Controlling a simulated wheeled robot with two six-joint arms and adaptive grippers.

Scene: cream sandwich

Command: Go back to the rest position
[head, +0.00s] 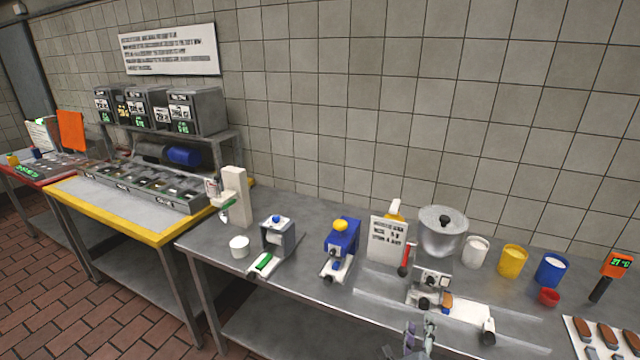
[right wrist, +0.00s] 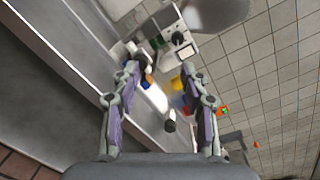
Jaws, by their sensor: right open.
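My right gripper (head: 420,338) shows at the bottom of the head view, in front of the metal counter's front edge, below the white machine with a dial. In the right wrist view its two purple-grey fingers (right wrist: 157,85) stand apart, with nothing between them. The fingers seem clear of the counter things, which lie beyond the tips. My left gripper is not in either view.
The metal counter (head: 310,235) carries a blue machine (head: 342,245), a grey machine (head: 279,236), a lidded pot (head: 443,232), white, yellow and blue cups (head: 513,260), and a thermometer (head: 614,268). A tray of brown pieces (head: 575,330) lies right. A yellow-edged table (head: 110,212) stands left.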

